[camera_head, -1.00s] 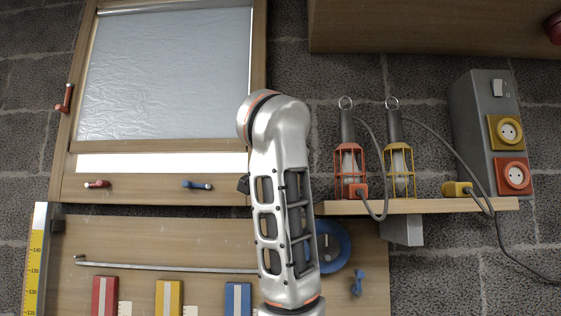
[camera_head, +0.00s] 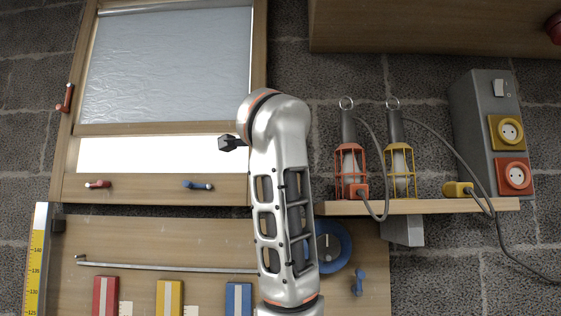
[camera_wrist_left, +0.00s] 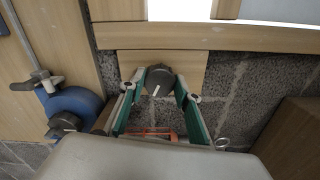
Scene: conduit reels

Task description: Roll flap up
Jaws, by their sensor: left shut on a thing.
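The flap is a translucent silvery sheet (camera_head: 165,70) with a wooden bar (camera_head: 165,128) along its lower edge, in a wooden frame (camera_head: 120,190). Its roll (camera_head: 145,9) is at the top. A bright white gap (camera_head: 150,155) shows under the bar. In the left wrist view, my left gripper (camera_wrist_left: 160,90) is shut on a dark round knob (camera_wrist_left: 160,77) with a white mark, set on a wooden plate (camera_wrist_left: 190,66) beside the frame. In the head view, my arm covers that knob and most of this gripper. My right gripper is in neither view.
A red crank-like handle (camera_head: 65,98) sits on the frame's left side. Red (camera_head: 97,184) and blue (camera_head: 197,185) latches sit on the lower rail. A shelf (camera_head: 430,206) with two caged lamps and a socket box (camera_head: 490,130) stand right of my arm.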

